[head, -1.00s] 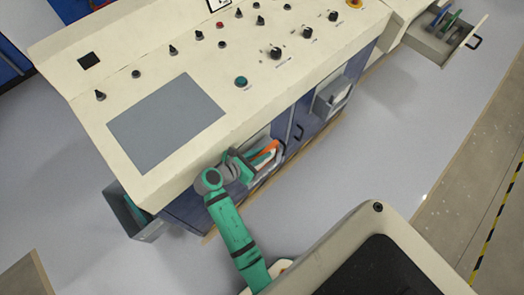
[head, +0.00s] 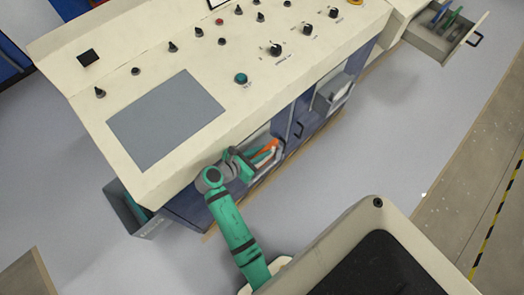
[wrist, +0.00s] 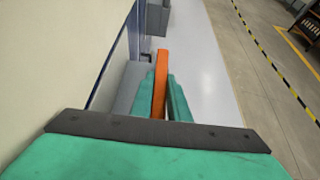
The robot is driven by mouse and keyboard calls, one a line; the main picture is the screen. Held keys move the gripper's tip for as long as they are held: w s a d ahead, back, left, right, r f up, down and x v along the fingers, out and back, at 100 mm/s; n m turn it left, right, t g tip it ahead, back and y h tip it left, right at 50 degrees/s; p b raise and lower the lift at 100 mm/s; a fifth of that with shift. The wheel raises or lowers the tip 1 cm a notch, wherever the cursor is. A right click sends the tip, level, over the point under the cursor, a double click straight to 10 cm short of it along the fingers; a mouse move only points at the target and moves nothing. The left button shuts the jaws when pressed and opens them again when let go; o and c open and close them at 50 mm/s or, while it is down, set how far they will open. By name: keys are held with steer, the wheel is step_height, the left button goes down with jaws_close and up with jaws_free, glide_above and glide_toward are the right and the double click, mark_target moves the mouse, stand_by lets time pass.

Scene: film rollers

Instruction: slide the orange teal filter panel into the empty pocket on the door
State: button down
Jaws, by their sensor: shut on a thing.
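The orange filter panel (wrist: 161,72) is a thin orange slab, standing on edge between my gripper's teal fingers in the wrist view. My gripper (wrist: 161,84) is shut on it, and the panel's far end sticks out past the fingertips. In the head view the panel (head: 266,147) shows as a small orange strip beside the blue cabinet front, and my gripper (head: 252,157) is low under the console edge. A grey holder (wrist: 129,88) on the cabinet front is just left of the fingers in the wrist view. I cannot tell whether the panel touches it.
A second grey pocket (head: 333,92) sits farther along the cabinet front. The cream console (head: 230,105) overhangs the cabinet above my gripper. A grey bin (head: 140,212) hangs at the near left end. Floor right of the cabinet is clear.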

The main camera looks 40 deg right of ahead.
steer(key=shift+f, duration=0.5)
steer(key=c, duration=1.6)
jaws_free()
steer(key=v, duration=1)
steer(key=shift+s+a+r, duration=0.1)
steer(key=shift+a+r, duration=0.1)
steer(key=shift+a, duration=0.15)
steer(key=shift+f, duration=0.1)
